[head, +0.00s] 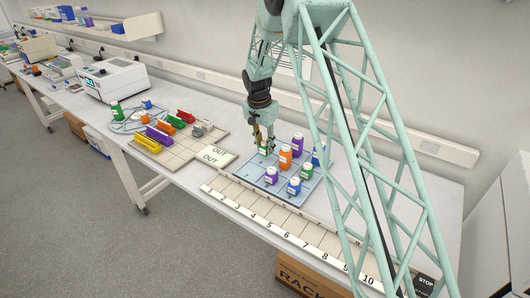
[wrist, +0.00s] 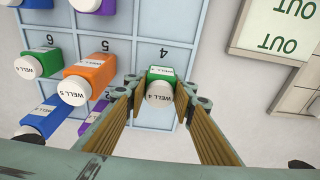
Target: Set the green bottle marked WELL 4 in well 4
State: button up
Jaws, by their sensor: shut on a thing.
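My gripper (wrist: 163,90) is shut on the green bottle with a white cap marked WELL 4 (wrist: 161,74). The bottle is upright between the fingers and lies over the cell numbered 4 of the pale blue well tray (wrist: 165,22). I cannot tell whether its base touches the tray. In the head view my gripper (head: 263,145) points down at the tray's far left part, with the green bottle (head: 264,151) partly hidden by the fingers. The well tray (head: 252,172) stands on the bench.
An orange bottle marked WELL 5 (wrist: 90,74) stands close to the left finger. Purple (head: 297,146), green (head: 307,170) and blue (head: 294,187) bottles also stand on the tray. An OUT panel (head: 214,154) lies left of it. A numbered rail (head: 285,222) runs along the bench front.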

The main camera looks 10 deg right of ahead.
aim_at(263, 144)
jog(key=shift+f, duration=1.3)
jog(key=shift+f, duration=0.15)
jog(key=o, duration=0.8)
jog(key=shift+o, duration=0.2)
jog(key=shift+r, duration=0.25)
jog(key=r, duration=0.3)
jog(key=a+r, duration=0.1)
jog(key=r, duration=0.3)
jog(key=s+r, duration=0.1)
jog(key=r, duration=0.3)
jog(key=shift+a+r, duration=0.15)
jog(key=shift+r, duration=0.1)
jog(key=shift+s+r, duration=0.1)
jog(key=shift+r, duration=0.05)
